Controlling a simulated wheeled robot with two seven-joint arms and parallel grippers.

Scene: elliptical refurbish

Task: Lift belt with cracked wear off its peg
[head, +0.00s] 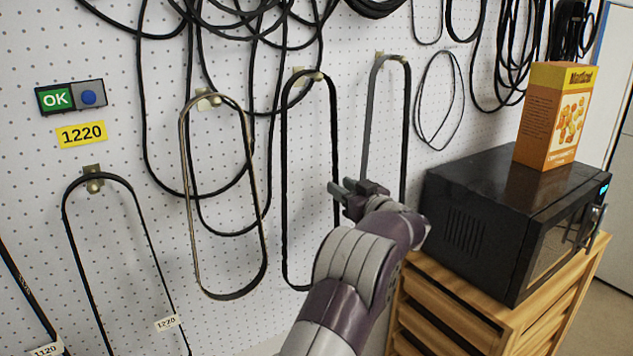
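Several looped belts hang on pegs on the white pegboard. A black belt with a slightly rough edge (284,180) hangs on a peg (303,76) near the middle. A tan-edged belt (187,190) hangs to its left, and a grey-faced belt (371,110) to its right. Another black belt (80,265) hangs at lower left with a 1220 tag. I cannot tell for sure which one has cracked wear. My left gripper (350,187) is open and empty, in front of the board between the middle black belt and the grey-faced belt. My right gripper is out of view.
A black microwave (470,225) with an orange box (553,115) on top stands on a wooden slatted cabinet (450,310) at right, close to my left arm. Loose black belts (145,110) drape across the upper board.

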